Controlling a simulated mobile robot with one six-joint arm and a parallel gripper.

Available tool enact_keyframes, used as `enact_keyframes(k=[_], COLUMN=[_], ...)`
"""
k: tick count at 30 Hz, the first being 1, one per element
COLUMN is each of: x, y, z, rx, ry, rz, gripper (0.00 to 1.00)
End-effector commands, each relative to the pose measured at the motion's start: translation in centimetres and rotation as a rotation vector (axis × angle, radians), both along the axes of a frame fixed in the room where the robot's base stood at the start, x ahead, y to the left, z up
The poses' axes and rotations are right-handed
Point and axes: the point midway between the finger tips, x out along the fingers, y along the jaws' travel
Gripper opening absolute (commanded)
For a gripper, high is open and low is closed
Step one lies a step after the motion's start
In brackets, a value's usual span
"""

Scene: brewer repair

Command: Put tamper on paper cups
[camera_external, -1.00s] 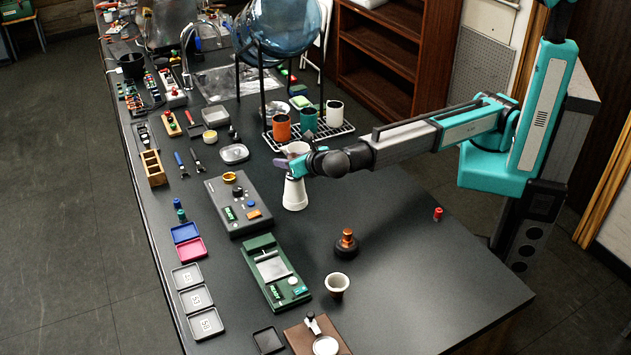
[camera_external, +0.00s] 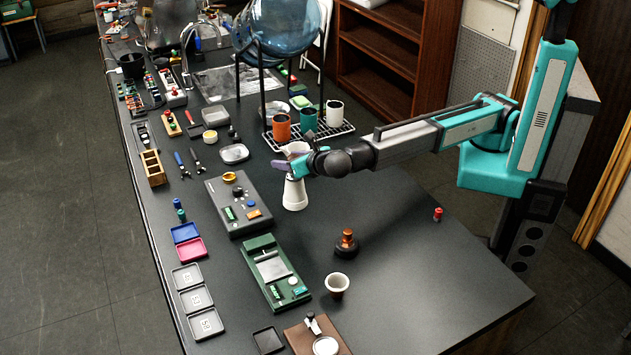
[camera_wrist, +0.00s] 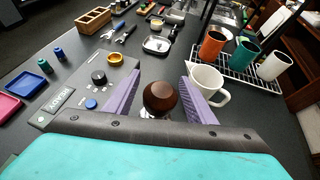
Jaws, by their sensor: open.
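The tamper's round dark brown knob (camera_wrist: 160,97) stands between my gripper's purple fingers in the wrist view, with a gap to each finger. A little pale metal shows below the knob. My gripper (camera_wrist: 160,92) is open around it. In the external view my gripper (camera_external: 290,166) is just above the white paper cups (camera_external: 294,194), which form an upside-down, tapered stack on the black counter. The tamper is hidden by the gripper there, and the cups are hidden in the wrist view, so I cannot see the contact between tamper and cups.
A white mug (camera_wrist: 205,84) stands just beyond the right finger. Behind it, a wire rack (camera_external: 318,131) holds orange, green and white cups. A dark control box (camera_external: 238,203) is left of the cups. A copper-topped object (camera_external: 347,242) stands nearer; the counter's right side is mostly clear.

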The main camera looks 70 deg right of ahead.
Motion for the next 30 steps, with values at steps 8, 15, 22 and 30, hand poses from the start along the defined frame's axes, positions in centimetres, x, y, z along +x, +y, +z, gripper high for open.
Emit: enact_keyframes(k=[8,15,22,30], x=[-2.9,-5.9,-7.9,-8.6], y=[2.0,3.8,5.1,5.5], z=[1.6,3.3,4.5,4.9], rx=[0.0,0.001,0.001,0.0], ry=[-0.001,-0.002,0.0,0.0], rz=[0.002,0.001,0.0,0.0], gripper=[0.5,0.5,0.5,0.5])
